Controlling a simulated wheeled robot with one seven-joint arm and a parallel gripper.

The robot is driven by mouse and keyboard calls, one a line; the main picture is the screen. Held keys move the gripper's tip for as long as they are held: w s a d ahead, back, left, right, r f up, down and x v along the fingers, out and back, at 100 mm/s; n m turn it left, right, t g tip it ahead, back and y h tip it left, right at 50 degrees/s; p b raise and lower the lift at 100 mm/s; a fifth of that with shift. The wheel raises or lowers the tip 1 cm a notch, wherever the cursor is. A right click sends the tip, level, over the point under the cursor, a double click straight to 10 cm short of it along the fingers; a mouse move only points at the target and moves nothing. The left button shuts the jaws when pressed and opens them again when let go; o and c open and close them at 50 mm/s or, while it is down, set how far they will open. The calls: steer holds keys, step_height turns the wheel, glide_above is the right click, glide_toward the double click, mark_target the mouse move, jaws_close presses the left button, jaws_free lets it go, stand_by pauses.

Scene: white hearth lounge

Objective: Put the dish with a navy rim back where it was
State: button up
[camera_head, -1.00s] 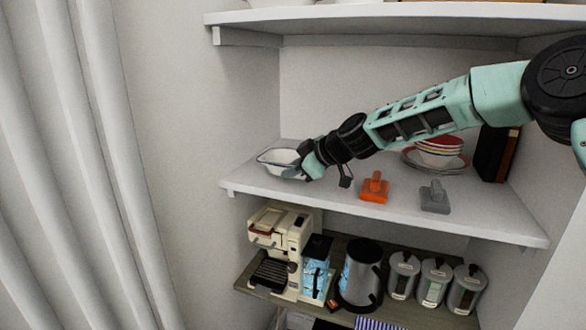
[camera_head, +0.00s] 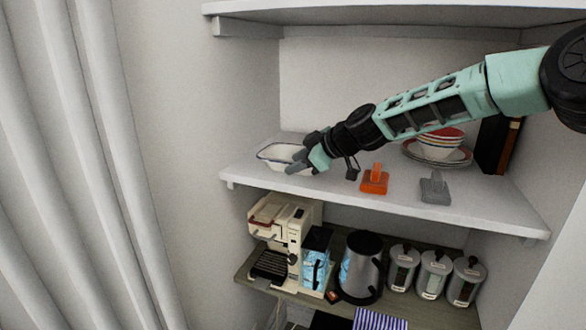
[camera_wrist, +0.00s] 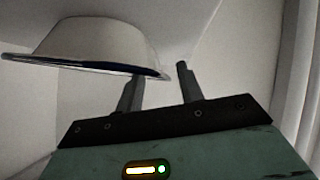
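The white dish with a navy rim (camera_head: 280,153) sits upright at the left end of the middle shelf (camera_head: 330,185). My gripper (camera_head: 302,160) is at the dish's right side, low over the shelf, and hides part of that side. In the wrist view the dish (camera_wrist: 90,45) is at upper left, its navy rim crossing in front of the left fingertip. The two fingers of my gripper (camera_wrist: 160,80) stand apart, with a gap between the rim and the right finger. I cannot tell whether the left finger touches the dish.
An orange object (camera_head: 374,182) and a grey one (camera_head: 435,190) stand on the shelf's front part. Stacked bowls and plates (camera_head: 438,150) are behind my arm, beside dark books (camera_head: 495,145). A coffee machine (camera_head: 285,235), kettle (camera_head: 361,265) and canisters (camera_head: 433,275) are below.

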steer(key=b+v, duration=0.4)
steer(key=v, duration=0.5)
steer(key=shift+d+f+b, duration=0.1)
steer(key=shift+d+b, duration=0.05)
steer(key=shift+b, duration=0.25)
steer(key=s+a+f+m+g+h, duration=0.1)
steer(key=s+a+f, duration=0.15)
steer(key=s, duration=0.45)
steer(key=s+a+f+g+h, duration=0.1)
steer(key=s+f+g+h, duration=0.15)
steer(key=s, duration=0.45)
steer(key=s+a+f+m+g, duration=0.1)
steer(key=s+f, duration=0.3)
steer(key=s, duration=0.3)
steer(key=s+d+f+m+h, duration=0.1)
steer(key=s+d+f+m, duration=0.1)
steer(key=s+d, duration=0.2)
steer(key=s+d+f+m+g+h, duration=0.1)
steer(key=s+d, duration=0.3)
steer(key=s, duration=0.6)
steer(key=s+d+f+m+h, duration=0.3)
steer(key=s+d, duration=0.1)
steer(key=s, duration=0.3)
steer(key=shift+s+d+f, duration=0.25)
steer(key=shift+f, duration=0.1)
steer(key=shift+g, duration=0.25)
step_height(320, 180, down, 5)
steer(key=b, duration=0.5)
steer(key=shift+r, duration=0.1)
